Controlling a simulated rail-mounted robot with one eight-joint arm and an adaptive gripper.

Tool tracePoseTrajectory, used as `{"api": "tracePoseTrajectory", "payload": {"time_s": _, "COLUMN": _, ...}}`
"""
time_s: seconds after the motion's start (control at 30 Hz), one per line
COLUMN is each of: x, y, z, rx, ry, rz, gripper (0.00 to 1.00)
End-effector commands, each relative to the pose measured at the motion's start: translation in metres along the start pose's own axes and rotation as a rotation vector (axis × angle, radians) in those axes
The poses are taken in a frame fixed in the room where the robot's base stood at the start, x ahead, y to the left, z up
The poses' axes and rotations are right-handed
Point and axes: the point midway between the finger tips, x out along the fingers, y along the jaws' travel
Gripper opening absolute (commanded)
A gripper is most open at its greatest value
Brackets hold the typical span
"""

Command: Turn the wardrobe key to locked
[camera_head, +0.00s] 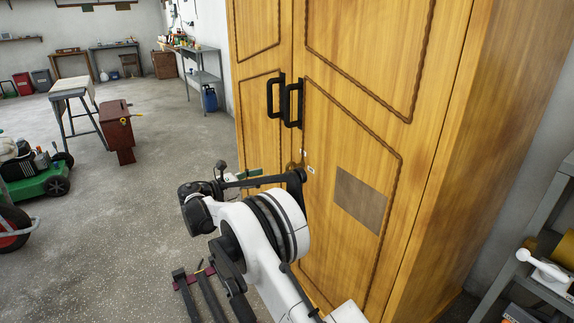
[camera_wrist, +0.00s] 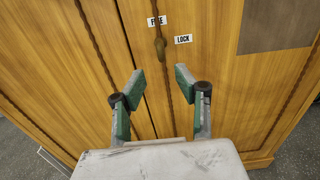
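The wooden wardrobe (camera_head: 345,120) stands upright with its doors shut. In the wrist view a small brass key (camera_wrist: 160,46) sits on the door front near the seam. A white FREE label (camera_wrist: 157,21) is just above it and a white LOCK label (camera_wrist: 183,39) is to its right. The key's grip looks roughly upright, but its exact angle is hard to tell. My gripper (camera_wrist: 161,80) is open and empty, its green-padded fingers spread below the key in the picture and apart from it. In the head view my arm partly hides the gripper and the area around the key.
Two black door handles (camera_head: 292,104) stick out above the key area. A grey shelf (camera_head: 540,230) stands at the right. Open floor lies left of the wardrobe.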

Motion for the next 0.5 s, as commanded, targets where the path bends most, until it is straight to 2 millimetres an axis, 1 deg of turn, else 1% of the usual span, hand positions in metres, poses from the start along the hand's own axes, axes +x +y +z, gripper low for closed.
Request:
{"api": "tracePoseTrajectory", "payload": {"time_s": 0.03, "x": 0.008, "y": 0.000, "z": -0.001, "rx": 0.000, "ry": 0.000, "rz": -0.002, "gripper": 0.31}}
{"api": "tracePoseTrajectory", "payload": {"time_s": 0.5, "x": 0.093, "y": -0.001, "z": -0.001, "rx": 0.000, "ry": 0.000, "rz": -0.001, "gripper": 0.31}}
